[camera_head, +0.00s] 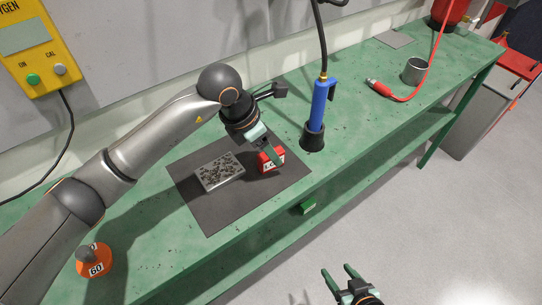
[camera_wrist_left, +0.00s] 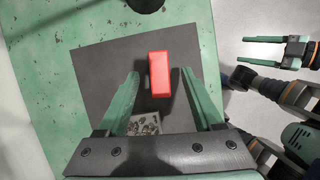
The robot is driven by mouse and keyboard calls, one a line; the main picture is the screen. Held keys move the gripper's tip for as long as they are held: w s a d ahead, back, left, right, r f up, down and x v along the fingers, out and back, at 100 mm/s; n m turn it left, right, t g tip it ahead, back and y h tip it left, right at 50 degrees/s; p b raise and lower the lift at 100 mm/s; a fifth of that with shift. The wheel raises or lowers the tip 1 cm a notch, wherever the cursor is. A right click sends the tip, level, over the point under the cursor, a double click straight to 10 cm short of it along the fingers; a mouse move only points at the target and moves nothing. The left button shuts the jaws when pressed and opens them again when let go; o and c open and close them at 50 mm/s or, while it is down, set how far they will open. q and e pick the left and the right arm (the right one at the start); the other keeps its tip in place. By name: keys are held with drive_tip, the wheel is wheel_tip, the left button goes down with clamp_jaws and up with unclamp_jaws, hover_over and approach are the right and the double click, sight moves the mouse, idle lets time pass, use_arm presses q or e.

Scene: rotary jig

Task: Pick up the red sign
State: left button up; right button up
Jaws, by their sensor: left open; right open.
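The red sign (camera_head: 277,159) is a small red block with a white lettered label. It stands on the dark mat (camera_head: 215,219) near its right side. In the left wrist view the red sign (camera_wrist_left: 159,76) shows its plain red side, at the level of the fingertips and in the gap between them. My left gripper (camera_head: 266,147) is open right over the sign, one green finger partly in front of it. I cannot tell whether a finger touches it. My right gripper (camera_head: 336,269) is open and empty, in front of the bench over the floor; it also shows in the left wrist view (camera_wrist_left: 246,51).
A grey box of small dark parts (camera_head: 219,173) lies left of the sign on the mat. A blue tool (camera_head: 319,105) on a black base stands right behind. An orange weight marked 60 (camera_head: 95,263) is at the left. A metal cup (camera_head: 414,71) stands farther right.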

use_arm(q)
drive_tip(key=shift+x, duration=1.5)
drive_tip(key=shift+a, duration=0.1)
drive_tip(key=shift+c, duration=0.4)
clamp_jaws()
